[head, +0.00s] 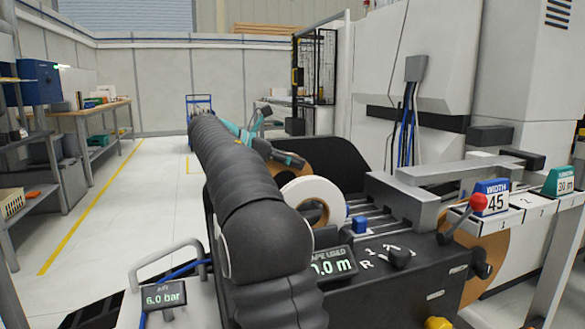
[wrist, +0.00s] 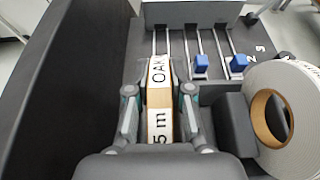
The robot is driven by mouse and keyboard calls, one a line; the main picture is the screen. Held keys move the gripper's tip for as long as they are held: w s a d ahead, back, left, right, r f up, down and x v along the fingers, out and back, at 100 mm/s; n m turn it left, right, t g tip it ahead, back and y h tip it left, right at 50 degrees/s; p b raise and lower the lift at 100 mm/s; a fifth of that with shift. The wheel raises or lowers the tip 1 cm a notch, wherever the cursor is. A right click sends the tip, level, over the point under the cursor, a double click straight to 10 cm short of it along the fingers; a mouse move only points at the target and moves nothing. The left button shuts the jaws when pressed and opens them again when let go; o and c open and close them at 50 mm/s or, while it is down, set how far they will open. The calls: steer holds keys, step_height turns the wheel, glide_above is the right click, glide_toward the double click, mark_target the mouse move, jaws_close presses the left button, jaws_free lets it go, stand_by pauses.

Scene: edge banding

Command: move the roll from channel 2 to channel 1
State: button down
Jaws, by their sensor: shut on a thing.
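My gripper (wrist: 159,92) is shut on a narrow roll (wrist: 158,99) seen edge-on, with a label reading "OAK" and "5 m". One finger is on each side of it. In the head view a tan disc (head: 289,170), seemingly this roll, shows behind a white roll (head: 318,192), beside my gripper (head: 285,158). The white roll (wrist: 297,118), with a tan core, stands to the right in the wrist view. The held roll lines up with the leftmost rails of the channel bed (wrist: 178,45). I cannot tell whether it touches the bed.
Blue stops (wrist: 200,66) and (wrist: 237,65) sit on the rails right of the held roll. A dark panel (wrist: 65,80) rises on the left. A display (head: 332,265), a red-knobbed lever (head: 478,203) and a "WIDTH 45" sign (head: 491,198) are on the machine.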

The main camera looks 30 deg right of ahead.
steer(key=shift+f, duration=0.55)
steer(key=c, duration=1.1)
jaws_free()
steer(key=shift+f, duration=0.1)
steer(key=shift+o, duration=0.2)
steer(key=shift+r, duration=0.25)
steer(key=p+v, duration=0.1)
steer(key=v, duration=0.9)
steer(key=shift+a+r+p, duration=0.15)
steer(key=shift+r+p, duration=0.05)
steer(key=shift+p, duration=0.1)
steer(key=shift+v, duration=0.85)
